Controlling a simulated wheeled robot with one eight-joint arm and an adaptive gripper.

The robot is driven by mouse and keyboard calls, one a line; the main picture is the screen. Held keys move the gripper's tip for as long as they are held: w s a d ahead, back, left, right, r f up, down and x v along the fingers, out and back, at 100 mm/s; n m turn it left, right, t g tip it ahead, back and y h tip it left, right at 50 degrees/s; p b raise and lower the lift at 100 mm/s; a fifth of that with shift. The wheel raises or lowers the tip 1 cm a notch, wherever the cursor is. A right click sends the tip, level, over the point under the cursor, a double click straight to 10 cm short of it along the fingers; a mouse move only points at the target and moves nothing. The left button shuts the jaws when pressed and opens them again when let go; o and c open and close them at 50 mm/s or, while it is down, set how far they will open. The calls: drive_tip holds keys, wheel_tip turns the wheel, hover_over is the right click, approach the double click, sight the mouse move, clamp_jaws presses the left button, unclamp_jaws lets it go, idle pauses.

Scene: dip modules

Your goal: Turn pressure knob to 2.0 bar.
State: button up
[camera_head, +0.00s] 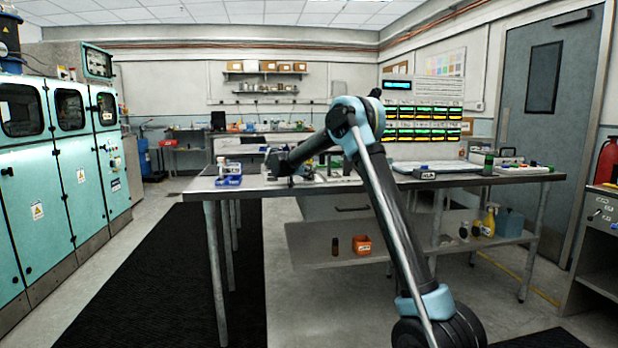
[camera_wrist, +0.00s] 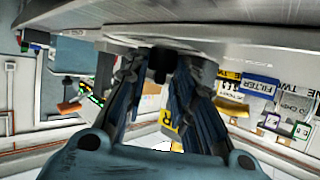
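My gripper (camera_head: 276,163) is at the left part of the workbench in the head view, low over its top. In the wrist view, my gripper's fingers (camera_wrist: 164,80) stand apart, with a short dark cylinder (camera_wrist: 161,63) between or just beyond their tips. It may be the pressure knob; touch cannot be made out. It projects from the edge of a broad grey surface (camera_wrist: 240,50). No pressure scale or reading is legible. In the head view the knob cannot be made out behind my gripper and arm.
Blue bins (camera_head: 229,180) sit on the workbench (camera_head: 199,190) left of my gripper. A flat grey device (camera_head: 440,167) lies to the right. A panel of green-and-black modules (camera_head: 423,121) stands behind it. A lower shelf (camera_head: 315,252) holds an orange box (camera_head: 361,245) and bottles.

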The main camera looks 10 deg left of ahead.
drive_tip(key=o, duration=0.3)
drive_tip(key=shift+o, duration=0.2)
drive_tip(key=shift+v, duration=3.9)
drive_tip(key=shift+a+f, duration=0.1)
drive_tip(key=shift+f, duration=0.05)
